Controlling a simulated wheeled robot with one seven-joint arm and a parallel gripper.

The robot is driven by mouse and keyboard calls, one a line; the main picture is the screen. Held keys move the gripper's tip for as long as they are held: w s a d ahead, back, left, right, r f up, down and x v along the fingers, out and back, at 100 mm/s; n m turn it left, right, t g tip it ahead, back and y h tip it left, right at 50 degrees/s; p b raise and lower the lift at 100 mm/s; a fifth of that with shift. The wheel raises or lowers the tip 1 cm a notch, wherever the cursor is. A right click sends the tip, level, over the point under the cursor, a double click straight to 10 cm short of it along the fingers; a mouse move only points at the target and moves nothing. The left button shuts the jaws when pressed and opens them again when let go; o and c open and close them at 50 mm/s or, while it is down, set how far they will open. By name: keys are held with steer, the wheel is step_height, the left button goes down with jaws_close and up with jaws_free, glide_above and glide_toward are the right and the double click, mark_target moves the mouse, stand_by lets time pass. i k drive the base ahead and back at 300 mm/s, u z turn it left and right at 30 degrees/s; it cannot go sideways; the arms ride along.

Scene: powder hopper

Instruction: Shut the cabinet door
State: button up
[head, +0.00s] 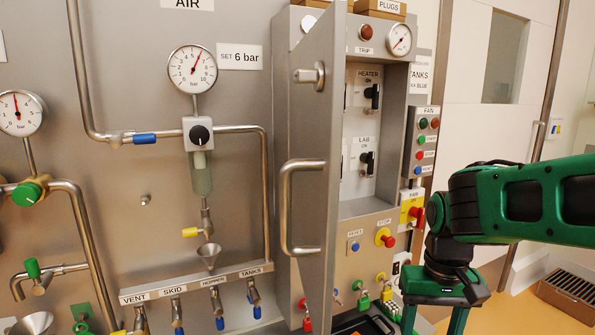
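The cabinet door (318,130) is grey metal and stands open, swung out on the left of the cabinet (292,60). It carries a bar handle (287,205) and a round latch knob (311,76). The open front shows a white panel with a heater switch (372,92) and a lab switch (367,158). My green gripper (433,320) is at the lower right, pointing down, right of the door and apart from it. Its two fingers are spread, cut off by the bottom edge, and nothing shows between them.
Left of the door, pipes, a pressure gauge (192,69) and a row of valves (215,285) cover the wall. Padlocks (364,303) hang below.

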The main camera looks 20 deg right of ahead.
mark_target(310, 182)
steer(key=k, duration=1.65)
steer(key=u, duration=0.6)
steer(key=i, duration=0.8)
steer(key=z, duration=0.05)
